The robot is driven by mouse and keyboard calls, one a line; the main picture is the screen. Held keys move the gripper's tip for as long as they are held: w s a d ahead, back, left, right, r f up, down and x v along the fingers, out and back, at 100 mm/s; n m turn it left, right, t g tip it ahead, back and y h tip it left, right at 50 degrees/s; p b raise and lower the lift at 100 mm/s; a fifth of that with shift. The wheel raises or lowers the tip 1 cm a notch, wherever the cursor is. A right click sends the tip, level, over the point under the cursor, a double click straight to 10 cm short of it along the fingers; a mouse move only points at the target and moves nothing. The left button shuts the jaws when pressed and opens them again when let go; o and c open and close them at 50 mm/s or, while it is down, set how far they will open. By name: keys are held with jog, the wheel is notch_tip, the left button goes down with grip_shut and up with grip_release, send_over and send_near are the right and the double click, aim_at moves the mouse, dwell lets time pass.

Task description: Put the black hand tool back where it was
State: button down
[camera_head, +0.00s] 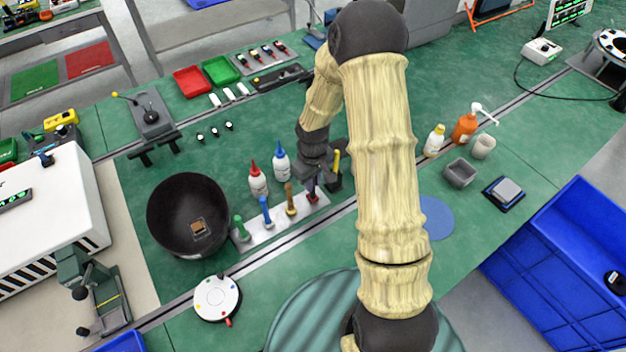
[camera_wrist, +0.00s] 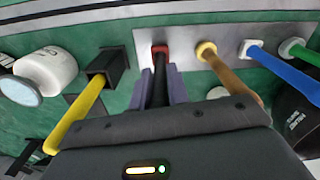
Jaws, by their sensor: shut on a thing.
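My gripper (camera_head: 313,188) is at the right end of a light grey rack plate (camera_head: 278,223). In the wrist view, the purple fingers (camera_wrist: 163,87) are closed around the dark handle of the black hand tool (camera_wrist: 159,86). The tool's far end meets a red ring (camera_wrist: 159,48) on the rack plate (camera_wrist: 182,48); I cannot tell how deep it sits.
A yellow-handled tool (camera_wrist: 80,108) stands in a black square holder (camera_wrist: 108,68) beside my gripper. Red-capped (camera_head: 258,180) and blue-capped (camera_head: 281,160) bottles stand behind the rack. A large black bowl (camera_head: 165,215) is at its left end. The bench behind the bottles has free room.

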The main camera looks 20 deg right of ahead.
jog(key=shift+f, duration=0.15)
jog(key=c, duration=1.3)
grip_release()
jog(key=shift+c, duration=0.2)
notch_tip(320, 180, up, 12)
jog(key=shift+r+b, duration=0.15)
jog(key=shift+b, duration=0.15)
